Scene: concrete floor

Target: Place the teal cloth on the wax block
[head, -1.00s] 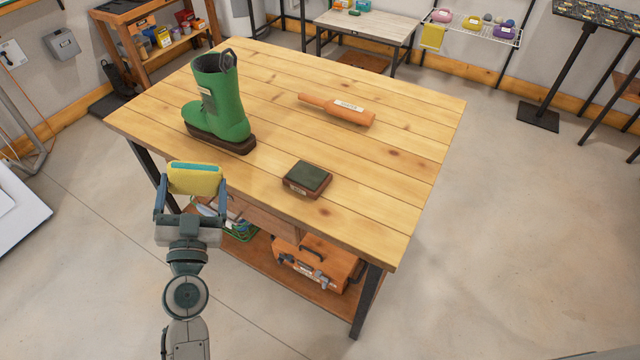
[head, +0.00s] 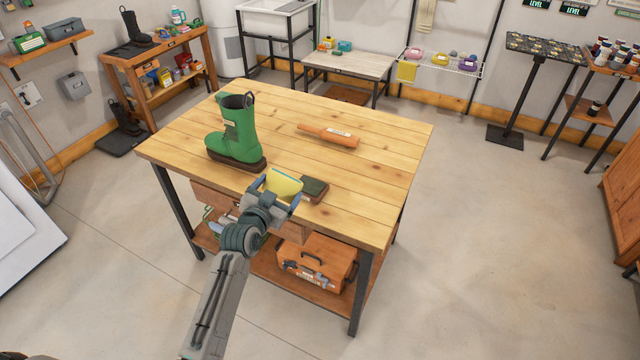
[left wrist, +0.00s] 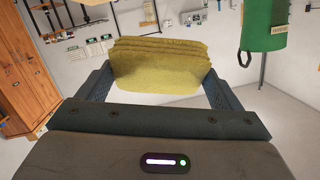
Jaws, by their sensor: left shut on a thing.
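My left gripper (head: 279,190) is shut on a folded cloth (head: 284,181). The cloth looks mostly yellow, with a thin teal strip seen on its top in the earlier head view. In the left wrist view the cloth (left wrist: 160,66) spans between the two fingers, its folded layers stacked at the top. The wax block (head: 314,188), low with a dark green top and brown sides, lies on the wooden table near its front edge. The cloth is held just left of the block in the head view, and the gripper hides part of the block. My right gripper is not in view.
A green boot (head: 238,133) stands upright on the table (head: 385,165), left of the block. An orange toolbox (head: 316,266) sits on the lower shelf. The table's right side is clear.

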